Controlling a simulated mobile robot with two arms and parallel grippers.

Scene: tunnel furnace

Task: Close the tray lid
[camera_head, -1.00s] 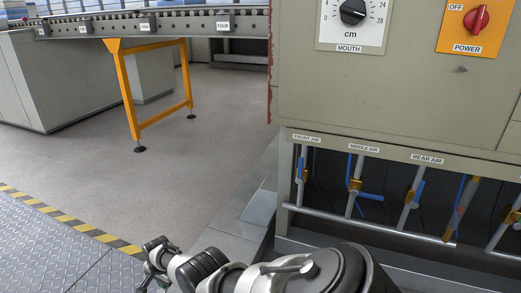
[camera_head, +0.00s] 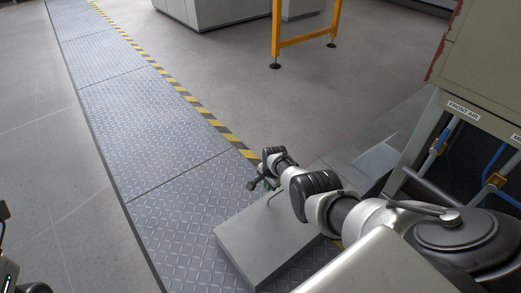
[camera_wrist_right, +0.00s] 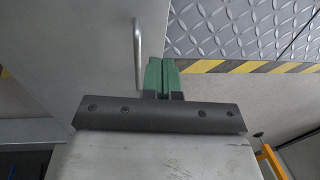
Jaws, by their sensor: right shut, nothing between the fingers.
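A flat grey metal panel (camera_head: 262,242), which looks like the tray lid, lies low in front of me, partly behind my right arm. A thin bent metal handle (camera_head: 274,197) stands at its far side. In the right wrist view the grey panel (camera_wrist_right: 75,45) fills the left part, with the handle (camera_wrist_right: 137,55) just left of my fingers. My right gripper (camera_head: 262,184) is shut and empty, close to the handle. Its green fingers (camera_wrist_right: 162,76) are together in the wrist view, and the handle is beside them, not between them. Whether they touch it I cannot tell.
The beige furnace cabinet (camera_head: 490,60) with its air pipes stands at the right, close to my right arm. A yellow-black striped edge (camera_head: 185,95) borders the metal tread floor (camera_head: 110,105). An orange stand leg (camera_head: 276,40) is at the back. The left floor is clear.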

